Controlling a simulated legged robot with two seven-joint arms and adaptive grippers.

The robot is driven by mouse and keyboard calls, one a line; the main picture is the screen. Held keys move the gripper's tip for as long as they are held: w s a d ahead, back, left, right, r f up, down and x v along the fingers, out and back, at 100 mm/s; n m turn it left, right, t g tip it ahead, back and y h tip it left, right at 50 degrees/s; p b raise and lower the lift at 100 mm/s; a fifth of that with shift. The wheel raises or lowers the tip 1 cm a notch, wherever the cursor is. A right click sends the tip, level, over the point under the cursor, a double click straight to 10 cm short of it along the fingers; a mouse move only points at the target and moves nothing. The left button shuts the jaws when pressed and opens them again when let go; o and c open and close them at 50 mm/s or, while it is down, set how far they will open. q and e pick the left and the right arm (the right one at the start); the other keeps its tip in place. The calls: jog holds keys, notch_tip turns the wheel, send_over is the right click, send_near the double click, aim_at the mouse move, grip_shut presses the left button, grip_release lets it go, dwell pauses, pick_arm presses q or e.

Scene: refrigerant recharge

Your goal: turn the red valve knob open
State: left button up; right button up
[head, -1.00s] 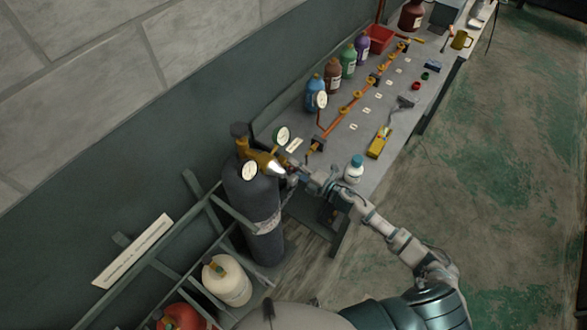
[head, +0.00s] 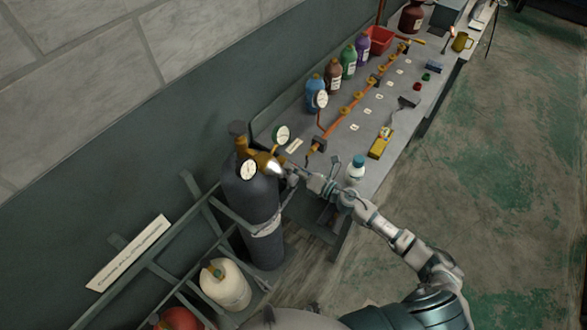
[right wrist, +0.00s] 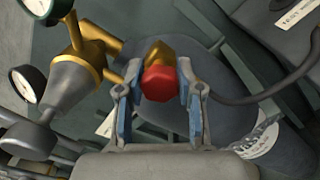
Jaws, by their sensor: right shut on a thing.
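The red valve knob (right wrist: 159,83) sits on a brass stem in the right wrist view. My right gripper (right wrist: 160,95) has its blue-padded fingers on both sides of the knob and is shut on it. In the head view my right gripper (head: 291,180) is at the brass valve (head: 262,160) on top of the dark gas cylinder (head: 250,197); the knob itself is hidden there. The cylinder stands upright beside the bench. My left gripper is not in view.
Pressure gauges (head: 249,169) and (head: 282,135) stand close around the valve. A cream cylinder (head: 226,284) stands in the rack. The floor at right is clear.

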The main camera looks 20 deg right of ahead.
jog(key=shift+s+f+n, duration=0.15)
jog(key=shift+f+n, duration=0.25)
jog(key=shift+f, duration=0.05)
jog(key=o, duration=1.2)
jog(key=shift+r, duration=0.15)
jog(key=shift+d, duration=0.1)
jog(key=v, duration=1.2)
jog(key=shift+d, duration=0.1)
